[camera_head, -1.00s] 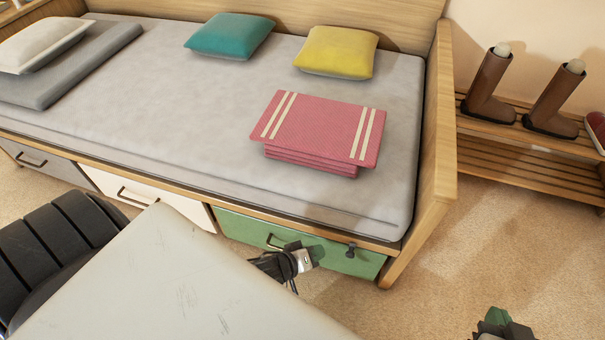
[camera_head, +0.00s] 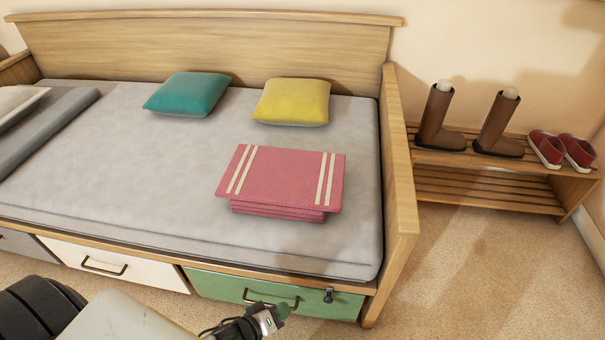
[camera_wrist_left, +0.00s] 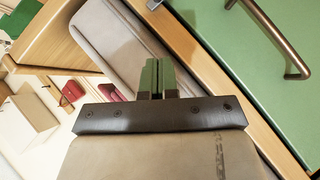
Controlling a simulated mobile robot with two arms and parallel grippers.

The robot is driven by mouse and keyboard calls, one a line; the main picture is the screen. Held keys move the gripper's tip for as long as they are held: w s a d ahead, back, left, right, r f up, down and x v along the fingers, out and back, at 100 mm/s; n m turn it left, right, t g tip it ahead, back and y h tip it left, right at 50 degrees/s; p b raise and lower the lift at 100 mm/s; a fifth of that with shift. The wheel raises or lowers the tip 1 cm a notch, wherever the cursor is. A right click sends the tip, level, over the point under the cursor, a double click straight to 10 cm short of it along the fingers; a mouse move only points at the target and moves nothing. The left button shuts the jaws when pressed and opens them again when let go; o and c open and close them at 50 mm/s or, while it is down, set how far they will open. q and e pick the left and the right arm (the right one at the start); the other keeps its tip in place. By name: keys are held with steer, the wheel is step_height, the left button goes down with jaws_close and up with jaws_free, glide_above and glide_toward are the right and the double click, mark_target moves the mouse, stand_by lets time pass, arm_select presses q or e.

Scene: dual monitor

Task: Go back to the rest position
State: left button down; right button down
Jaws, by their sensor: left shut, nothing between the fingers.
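My left gripper (camera_head: 282,311) is at the bottom of the head view, in front of the green drawer (camera_head: 225,286) under the bed. In the left wrist view its two green fingers (camera_wrist_left: 158,74) are shut together with nothing between them. The drawer's dark handle (camera_wrist_left: 290,62) is to the right of the fingers there, apart from them. The green drawer appears closed, with a small dark lock or key (camera_head: 328,296) near its right end. My right gripper does not show in either current view.
The bed (camera_head: 130,180) carries a folded pink blanket (camera_head: 280,180), a teal pillow (camera_head: 187,94) and a yellow pillow (camera_head: 291,101). A wooden shoe rack (camera_head: 490,190) with boots and red shoes stands at the right. The carpet (camera_head: 470,275) in front of the rack is clear.

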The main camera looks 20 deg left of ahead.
arm_select(q)
steer(key=shift+r, duration=0.1)
